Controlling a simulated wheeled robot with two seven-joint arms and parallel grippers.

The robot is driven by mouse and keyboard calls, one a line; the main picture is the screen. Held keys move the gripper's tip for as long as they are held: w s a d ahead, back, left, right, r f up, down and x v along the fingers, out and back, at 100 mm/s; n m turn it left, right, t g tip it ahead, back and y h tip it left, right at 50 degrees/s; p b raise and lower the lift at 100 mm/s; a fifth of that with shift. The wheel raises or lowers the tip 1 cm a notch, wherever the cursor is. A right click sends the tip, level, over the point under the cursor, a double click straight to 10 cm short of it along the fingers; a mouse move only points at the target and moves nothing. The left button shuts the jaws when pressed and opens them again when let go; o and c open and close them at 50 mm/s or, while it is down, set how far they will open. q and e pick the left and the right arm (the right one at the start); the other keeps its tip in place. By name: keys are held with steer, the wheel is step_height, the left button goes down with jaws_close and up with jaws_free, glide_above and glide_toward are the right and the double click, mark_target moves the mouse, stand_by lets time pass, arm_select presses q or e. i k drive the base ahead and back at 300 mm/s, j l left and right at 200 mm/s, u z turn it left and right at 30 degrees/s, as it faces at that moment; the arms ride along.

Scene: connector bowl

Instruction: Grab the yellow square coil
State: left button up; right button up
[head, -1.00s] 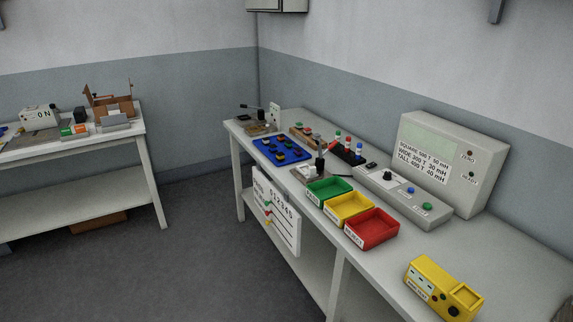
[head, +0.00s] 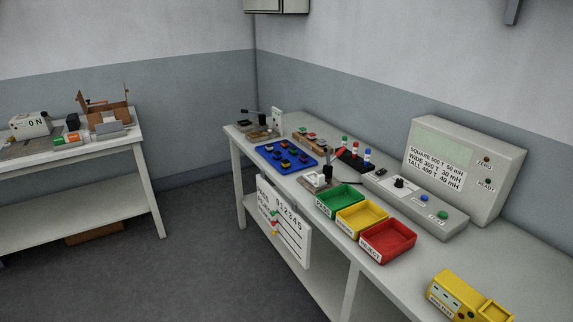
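A blue tray (head: 284,171) lies on the right-hand bench, towards its far end. Several small dark parts with coloured tops sit on it, some yellowish or orange. They are too small for me to tell which one is the yellow square coil. Neither of my grippers shows in the head view, and nothing in the frame is being held.
On the bench (head: 415,290) stand green (head: 338,208), yellow (head: 361,228) and red (head: 387,250) bins, a grey meter (head: 505,163) listing square, wide and tall values, and a yellow box (head: 452,290). Another table (head: 90,208) stands left. Dark floor between is clear.

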mark_target(285, 164)
steer(key=i+j+z, duration=0.25)
steer(key=i+j, duration=0.45)
steer(key=i+j+z, duration=0.25)
steer(key=i+j, duration=0.55)
